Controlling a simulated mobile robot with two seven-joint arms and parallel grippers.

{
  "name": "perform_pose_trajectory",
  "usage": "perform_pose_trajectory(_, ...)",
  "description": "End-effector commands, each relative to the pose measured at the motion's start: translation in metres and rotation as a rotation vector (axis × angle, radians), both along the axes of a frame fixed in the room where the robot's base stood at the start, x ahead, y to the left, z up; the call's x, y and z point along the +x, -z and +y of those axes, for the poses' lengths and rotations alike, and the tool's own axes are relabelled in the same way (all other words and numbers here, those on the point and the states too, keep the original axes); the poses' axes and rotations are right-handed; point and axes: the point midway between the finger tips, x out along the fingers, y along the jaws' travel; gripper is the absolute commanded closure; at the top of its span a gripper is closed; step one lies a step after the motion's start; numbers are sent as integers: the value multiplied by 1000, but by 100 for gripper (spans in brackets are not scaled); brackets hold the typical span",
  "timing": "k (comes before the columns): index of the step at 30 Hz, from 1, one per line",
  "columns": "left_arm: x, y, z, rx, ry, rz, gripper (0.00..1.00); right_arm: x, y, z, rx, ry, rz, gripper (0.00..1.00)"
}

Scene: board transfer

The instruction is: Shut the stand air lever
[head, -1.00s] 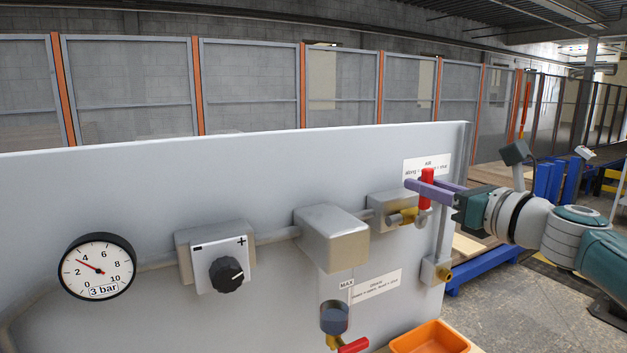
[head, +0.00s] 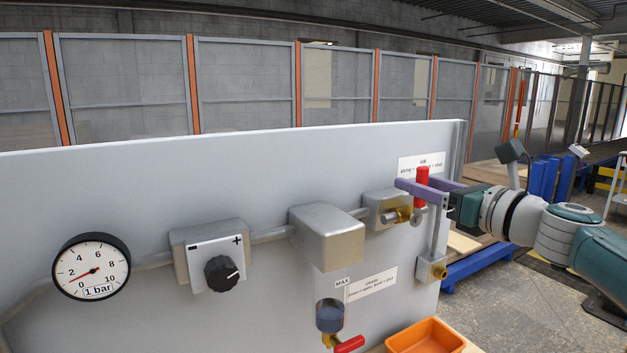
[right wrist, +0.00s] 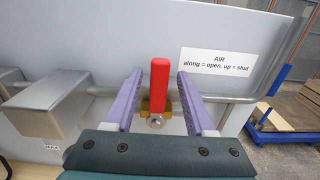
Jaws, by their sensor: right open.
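The red air lever (head: 422,188) stands upright on its brass valve on the panel, below a label reading "AIR, along = open, up = shut". In the right wrist view the lever (right wrist: 159,86) points up, between the two purple fingers, with a gap on each side. My right gripper (head: 424,187) is open around the lever. The dial gauge (head: 91,267) reads about 1 bar, and its display says "1 bar". My left gripper is not in view.
A black regulator knob (head: 222,273), a grey box (head: 327,236) and a drain valve with a red lever (head: 349,344) are on the panel (head: 150,190). An orange bin (head: 426,337) sits below right. A blue-framed pallet (head: 475,266) stands beyond.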

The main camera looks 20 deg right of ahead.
Motion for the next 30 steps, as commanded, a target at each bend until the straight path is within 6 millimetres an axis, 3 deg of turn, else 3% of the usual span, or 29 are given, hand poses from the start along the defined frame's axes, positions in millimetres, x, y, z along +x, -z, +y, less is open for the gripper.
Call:
perform_pose_trajectory(5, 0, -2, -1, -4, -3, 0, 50, -8, 0, -1, -2, 0, 1, 45)
perform_pose_trajectory(21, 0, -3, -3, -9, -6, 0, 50, -91, 1, -7, 0, 0, 1, 45)
perform_pose_trajectory(30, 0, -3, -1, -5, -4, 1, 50, -99, 0, -8, 0, 0, 0, 45)
